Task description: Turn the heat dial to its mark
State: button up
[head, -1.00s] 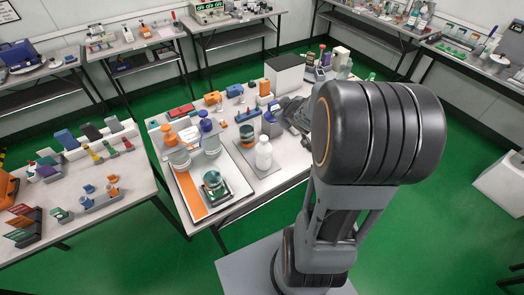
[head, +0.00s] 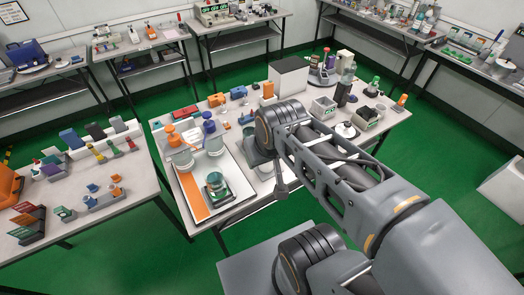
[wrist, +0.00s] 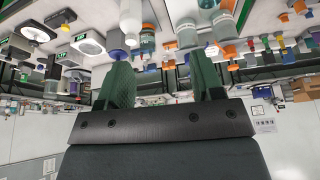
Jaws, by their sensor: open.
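My gripper (wrist: 162,76) shows in the wrist view with its two green ridged fingers wide apart and nothing between them. The wrist picture is upside down. Two pale boxy devices with round tops show at its upper left: one with a grey disc (wrist: 89,45) and one with a dark disc (wrist: 36,32). I cannot pick out the heat dial or its mark for sure in either view. In the head view my arm reaches across the front of the middle bench, and its wrist hides part of the bench top. The fingers are not clear there.
The middle bench holds a white tray with an orange strip (head: 190,191), a green-based jar (head: 217,187), and a white box (head: 289,75). A device with a display (head: 368,118) and a green-capped flask (head: 373,87) stand at its right.

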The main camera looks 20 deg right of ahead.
aim_at(348, 123)
jog(key=z, duration=1.55)
